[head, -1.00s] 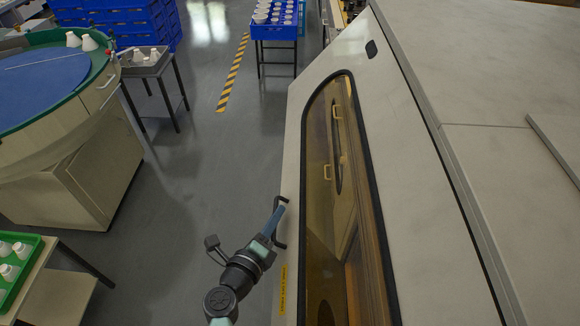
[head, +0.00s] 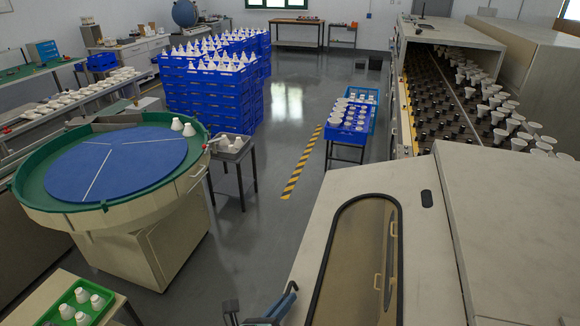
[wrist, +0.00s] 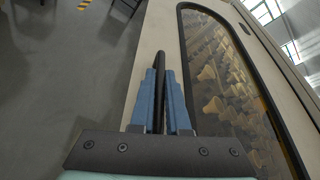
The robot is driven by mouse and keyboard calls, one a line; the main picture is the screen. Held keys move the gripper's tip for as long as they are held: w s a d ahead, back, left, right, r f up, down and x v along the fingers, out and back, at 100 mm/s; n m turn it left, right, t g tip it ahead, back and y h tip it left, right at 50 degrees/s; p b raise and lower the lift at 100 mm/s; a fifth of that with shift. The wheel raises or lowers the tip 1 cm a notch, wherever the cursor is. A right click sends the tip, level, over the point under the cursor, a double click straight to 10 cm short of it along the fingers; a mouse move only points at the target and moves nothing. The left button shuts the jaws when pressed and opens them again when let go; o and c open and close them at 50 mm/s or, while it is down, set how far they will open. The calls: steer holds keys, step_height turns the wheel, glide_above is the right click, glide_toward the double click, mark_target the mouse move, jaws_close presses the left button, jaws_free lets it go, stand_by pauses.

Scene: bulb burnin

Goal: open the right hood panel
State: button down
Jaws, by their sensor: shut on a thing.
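The pale hood panel (head: 418,235) with a long rounded amber window (head: 350,250) fills the lower right of the head view. My gripper (head: 291,288) is at its left edge, low in the picture. In the wrist view the panel (wrist: 162,35) lies ahead and to the right, with its window (wrist: 225,75) showing bulb shapes behind the glass. My blue fingers (wrist: 160,75) are closed around the dark bar handle (wrist: 159,90) between them. The head view cuts off the panel's lower part. I cannot tell how far the panel has swung.
A green-rimmed round table (head: 40,195) stands at left, with a small grey stand (head: 230,150) beside it. Stacked blue crates (head: 205,95) and a blue tray of cups (head: 346,125) stand behind. Another hood section (head: 450,35) stands open over bulb rows. Grey floor (head: 250,235) is clear left of the panel.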

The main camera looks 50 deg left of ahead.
steer(key=shift+s+a+r, duration=0.15)
steer(key=shift+r, duration=0.35)
steer(key=c, duration=0.9)
jaws_free()
steer(key=shift+v, duration=6.45)
